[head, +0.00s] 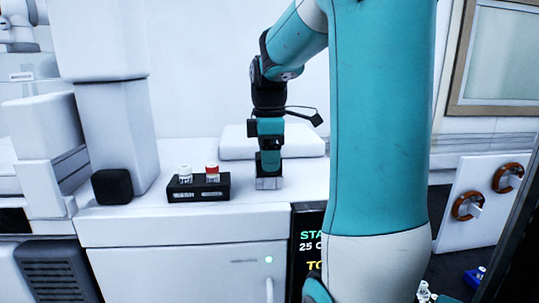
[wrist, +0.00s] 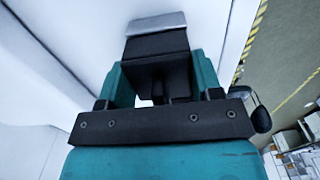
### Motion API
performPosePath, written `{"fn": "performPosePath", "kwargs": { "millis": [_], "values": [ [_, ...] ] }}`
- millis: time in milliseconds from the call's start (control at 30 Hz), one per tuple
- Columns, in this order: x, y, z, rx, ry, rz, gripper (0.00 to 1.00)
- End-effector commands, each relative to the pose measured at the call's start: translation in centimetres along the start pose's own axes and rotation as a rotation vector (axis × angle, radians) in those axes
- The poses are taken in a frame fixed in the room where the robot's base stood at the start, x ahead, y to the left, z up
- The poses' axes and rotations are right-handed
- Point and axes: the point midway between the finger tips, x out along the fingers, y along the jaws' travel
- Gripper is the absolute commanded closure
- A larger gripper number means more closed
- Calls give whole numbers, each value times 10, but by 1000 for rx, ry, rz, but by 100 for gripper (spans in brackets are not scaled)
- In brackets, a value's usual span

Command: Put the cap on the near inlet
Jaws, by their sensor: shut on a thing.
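My gripper (head: 268,178) points down just above the white counter top, to the right of the small black rack. It is shut, with a grey piece (wrist: 156,23) at its tip, which also shows in the head view (head: 269,184). I cannot tell whether this piece is the cap, and whether it touches the counter is unclear. The black rack (head: 198,195) holds a white-topped vial (head: 185,172) and a red-topped vial (head: 212,171). I cannot make out the near inlet in either view.
A low white slab (head: 272,141) lies behind my gripper. A tall white instrument (head: 118,130) with a black block (head: 112,187) at its foot stands left. A panel with orange rings (head: 468,207) stands right. Free counter shows between rack and slab.

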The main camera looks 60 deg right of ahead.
Motion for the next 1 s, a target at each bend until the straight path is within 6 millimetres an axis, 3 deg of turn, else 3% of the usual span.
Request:
{"fn": "performPosePath", "kwargs": {
  "millis": [933,967,1000],
  "values": [
    [1,0,0,0,0,-1,67],
    [1,0,0,0,0,-1,36],
    [1,0,0,0,0,-1,27]
  ]
}}
